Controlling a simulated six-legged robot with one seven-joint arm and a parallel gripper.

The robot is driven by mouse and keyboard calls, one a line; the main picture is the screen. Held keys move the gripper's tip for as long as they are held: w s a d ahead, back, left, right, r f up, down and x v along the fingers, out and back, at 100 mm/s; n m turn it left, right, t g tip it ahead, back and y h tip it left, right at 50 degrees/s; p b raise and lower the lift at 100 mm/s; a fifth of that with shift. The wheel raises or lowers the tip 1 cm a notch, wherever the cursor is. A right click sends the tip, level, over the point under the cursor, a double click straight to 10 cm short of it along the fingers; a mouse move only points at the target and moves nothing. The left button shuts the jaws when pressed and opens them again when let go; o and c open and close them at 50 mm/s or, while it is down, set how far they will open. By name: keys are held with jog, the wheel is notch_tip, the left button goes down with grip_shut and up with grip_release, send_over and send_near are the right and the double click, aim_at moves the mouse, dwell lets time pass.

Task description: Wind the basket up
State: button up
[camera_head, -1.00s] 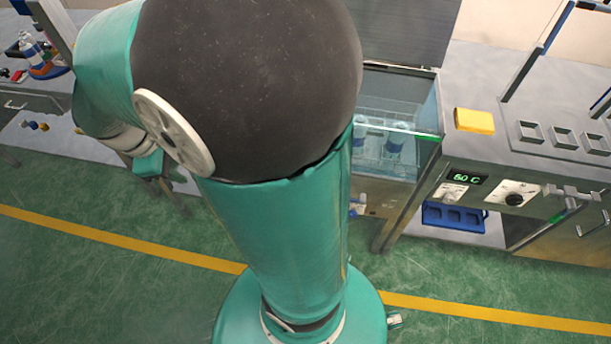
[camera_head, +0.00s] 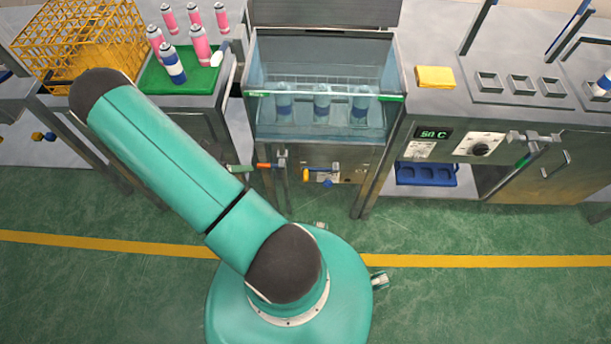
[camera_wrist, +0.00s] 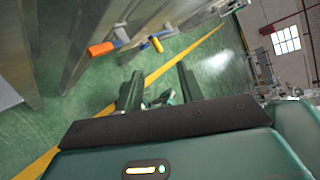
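A glass-fronted water tank (camera_head: 320,128) stands at the centre back of the head view. A clear wire basket (camera_head: 320,80) shows inside it, with three blue-banded cans low in the water. Under the tank are an orange handle (camera_head: 266,166) and a yellow handle (camera_head: 308,174) with blue parts below. The orange handle (camera_wrist: 101,48) and yellow handle (camera_wrist: 156,44) also show ahead of my gripper in the wrist view. My gripper (camera_wrist: 160,88) has its two fingers apart with nothing between them; it is short of the handles. In the head view it is mostly hidden by my arm.
A yellow wire cage (camera_head: 85,42) and a green tray (camera_head: 180,82) with pink cans stand at the left. A yellow sponge (camera_head: 435,77) lies on the right counter, above a 50 C display (camera_head: 433,134). The green floor in front is clear.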

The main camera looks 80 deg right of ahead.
aim_at(306, 175)
jog(key=s+d+f+n+g+h, duration=0.1)
jog(key=s+d+f+n+h, duration=0.1)
jog(key=s+f+n, duration=0.5)
jog(key=s+d+f, duration=0.1)
jog(key=s+d, duration=0.1)
jog(key=s, duration=0.1)
jog(key=s+d+f+m, duration=0.1)
jog(key=s+d+f, duration=0.1)
jog(key=s+d, duration=0.1)
jog(key=s+d+f+m, duration=0.1)
jog(key=s+d+f, duration=0.1)
jog(key=s, duration=0.3)
jog(key=shift+s+d+f, duration=0.1)
jog(key=shift+s+d, duration=0.05)
jog(key=shift+d, duration=0.1)
grip_shut()
